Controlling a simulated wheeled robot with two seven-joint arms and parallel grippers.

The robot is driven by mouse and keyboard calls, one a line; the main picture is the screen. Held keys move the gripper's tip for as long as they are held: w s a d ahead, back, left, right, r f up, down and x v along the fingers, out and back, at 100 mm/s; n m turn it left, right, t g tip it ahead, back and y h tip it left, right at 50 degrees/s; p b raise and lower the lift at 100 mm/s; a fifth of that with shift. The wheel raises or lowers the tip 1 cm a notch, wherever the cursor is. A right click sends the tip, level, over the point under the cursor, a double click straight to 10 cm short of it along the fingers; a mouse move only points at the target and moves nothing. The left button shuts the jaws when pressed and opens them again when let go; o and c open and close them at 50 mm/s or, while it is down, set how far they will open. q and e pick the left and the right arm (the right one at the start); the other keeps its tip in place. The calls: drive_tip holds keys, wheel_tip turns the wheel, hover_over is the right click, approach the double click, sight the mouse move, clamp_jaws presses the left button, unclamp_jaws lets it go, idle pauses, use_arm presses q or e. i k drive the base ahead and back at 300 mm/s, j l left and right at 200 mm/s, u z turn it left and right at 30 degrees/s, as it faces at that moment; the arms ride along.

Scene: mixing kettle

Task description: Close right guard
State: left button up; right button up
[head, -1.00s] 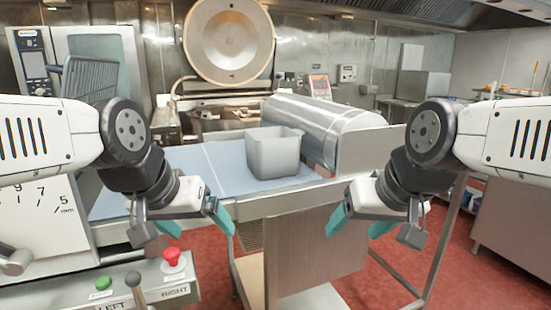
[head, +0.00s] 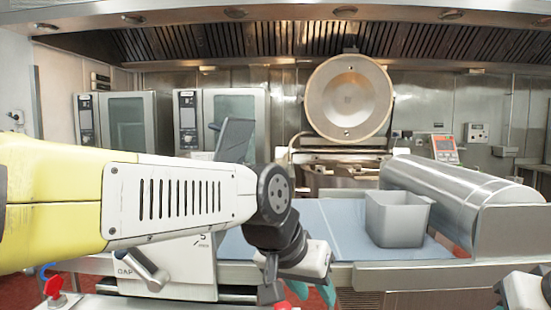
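A dark slatted guard (head: 235,140) stands raised and tilted on the sheeter (head: 185,262), just left of the blue belt (head: 310,225). I take it for the right guard, but its lower part is hidden behind my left arm. My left gripper (head: 312,292) is at the bottom centre, in front of the belt's near edge, below and to the right of the guard. Its teal fingertips are apart with nothing seen between them, and they touch nothing that I can make out. My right gripper (head: 522,292) is cut off at the lower right corner, and its fingertips are hidden.
A grey tub (head: 397,220) sits on the belt's right part. A metal cylinder (head: 460,195) lies beyond it at the right. A round kettle lid (head: 348,98) stands open behind. Ovens (head: 125,125) line the back left. A red knob (head: 54,286) shows at the lower left.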

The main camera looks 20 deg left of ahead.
sight(242, 129)
drive_tip(key=k+j, duration=0.15)
drive_tip(key=j, duration=0.15)
drive_tip(key=k+j, duration=0.15)
drive_tip(key=j, duration=0.15)
drive_tip(key=k+j+u, duration=0.1)
drive_tip(key=j, duration=0.2)
drive_tip(key=k+j, duration=0.15)
drive_tip(key=j, duration=0.2)
drive_tip(key=i+j, duration=0.1)
drive_tip(key=j, duration=0.2)
drive_tip(key=i+j+u, duration=0.1)
drive_tip(key=j, duration=0.25)
drive_tip(key=i+j, duration=0.15)
drive_tip(key=j, duration=0.15)
